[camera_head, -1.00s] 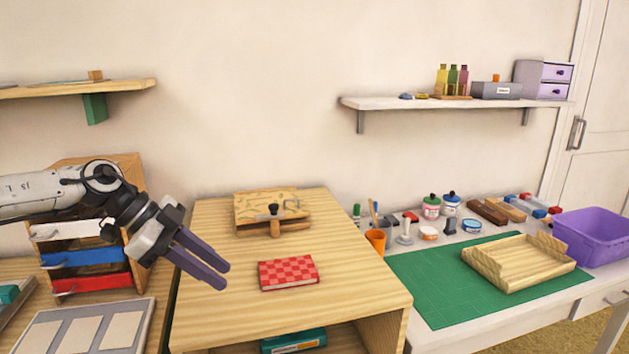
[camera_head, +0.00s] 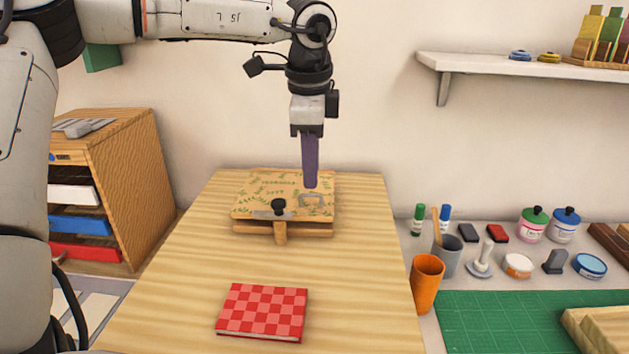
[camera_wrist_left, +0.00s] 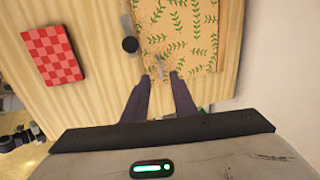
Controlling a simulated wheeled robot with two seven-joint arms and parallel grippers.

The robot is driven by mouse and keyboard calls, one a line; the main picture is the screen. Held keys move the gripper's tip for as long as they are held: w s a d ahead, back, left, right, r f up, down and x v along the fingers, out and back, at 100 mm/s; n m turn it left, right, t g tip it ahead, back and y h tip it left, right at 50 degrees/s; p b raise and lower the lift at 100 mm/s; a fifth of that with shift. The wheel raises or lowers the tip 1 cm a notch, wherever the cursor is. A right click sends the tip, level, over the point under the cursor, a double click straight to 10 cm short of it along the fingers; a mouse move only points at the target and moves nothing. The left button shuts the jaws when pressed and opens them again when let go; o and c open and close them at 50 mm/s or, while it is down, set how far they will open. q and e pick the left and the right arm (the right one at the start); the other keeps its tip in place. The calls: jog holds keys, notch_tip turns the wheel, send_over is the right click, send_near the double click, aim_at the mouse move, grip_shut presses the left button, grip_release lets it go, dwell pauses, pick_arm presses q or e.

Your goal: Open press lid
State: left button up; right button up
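The press (camera_head: 284,195) is a flat wooden block on the wooden cabinet top, with a leaf-patterned lid lying shut. Contact cannot be told. My right gripper is not in view.
A red checkered book (camera_head: 263,312) lies on the cabinet top (camera_head: 185,290) in front of the press. An orange cup (camera_head: 427,283) and stamp supplies stand on the right table. A drawer unit (camera_head: 130,190) stands at left. A shelf (camera_head: 520,65) hangs at upper right.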

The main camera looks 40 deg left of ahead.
aim_at(312, 208)
pick_arm(q)
jog(key=shift+w+a+f, duration=0.15)
jog(key=shift+w+f, duration=0.1)
jog(key=shift+f, duration=0.75)
jog(key=shift+w+a+f, duration=0.1)
jog(key=shift+w+f, duration=0.1)
jog(key=shift+f, duration=0.8)
grip_shut()
